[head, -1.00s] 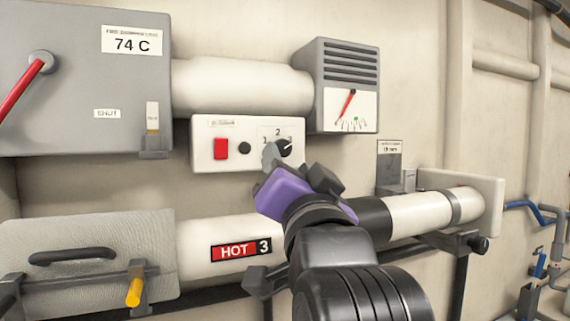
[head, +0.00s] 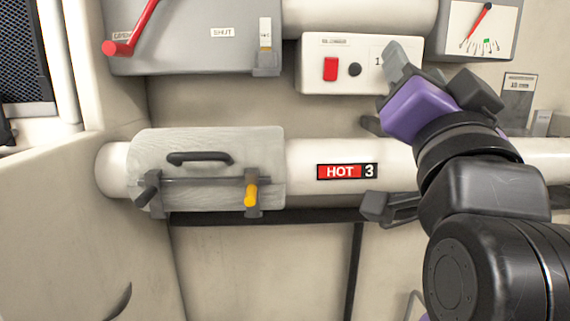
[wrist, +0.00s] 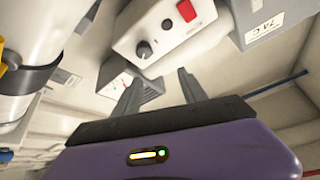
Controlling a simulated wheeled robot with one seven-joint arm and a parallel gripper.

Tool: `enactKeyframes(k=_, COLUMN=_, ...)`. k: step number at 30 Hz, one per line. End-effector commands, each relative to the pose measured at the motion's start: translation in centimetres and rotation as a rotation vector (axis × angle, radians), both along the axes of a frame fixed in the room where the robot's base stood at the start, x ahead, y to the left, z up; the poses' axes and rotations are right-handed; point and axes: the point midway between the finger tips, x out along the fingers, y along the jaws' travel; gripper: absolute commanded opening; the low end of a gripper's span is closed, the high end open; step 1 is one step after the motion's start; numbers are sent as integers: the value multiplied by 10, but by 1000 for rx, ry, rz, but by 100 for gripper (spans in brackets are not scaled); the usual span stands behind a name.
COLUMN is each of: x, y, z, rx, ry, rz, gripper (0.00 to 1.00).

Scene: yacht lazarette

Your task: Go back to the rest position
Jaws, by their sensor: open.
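My gripper (head: 386,90), with a purple body and grey fingers, is in front of the white control box (head: 313,72) in the head view. Its fingers are apart with nothing between them. In the head view one finger overlaps the right part of the box and hides its dial knob. In the wrist view, the open fingers of my gripper (wrist: 160,88) point towards the box (wrist: 150,20). The black dial knob (wrist: 143,49) shows clear of the fingers there, with the red switch (wrist: 186,10) further along the panel.
A white pipe marked HOT 3 (head: 305,150) runs below the box, close behind my arm. A grey insulating cover (head: 215,148) with a black handle and a yellow lever (head: 251,194) surrounds its left part. A grey cabinet (head: 185,40) with a red lever is upper left.

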Motion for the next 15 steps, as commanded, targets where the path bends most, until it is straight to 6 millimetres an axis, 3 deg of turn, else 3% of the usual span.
enactKeyframes(k=2, x=-9, y=7, z=11, rx=-48, ry=-68, rz=1, gripper=50)
enactKeyframes(k=7, x=-15, y=24, z=-8, rx=-165, ry=-132, rz=4, gripper=50)
enactKeyframes(k=11, x=-18, y=33, z=-37, rx=-241, ry=-144, rz=8, gripper=50)
enactKeyframes(k=15, x=-23, y=40, z=-82, rx=-324, ry=-137, rz=19, gripper=50)
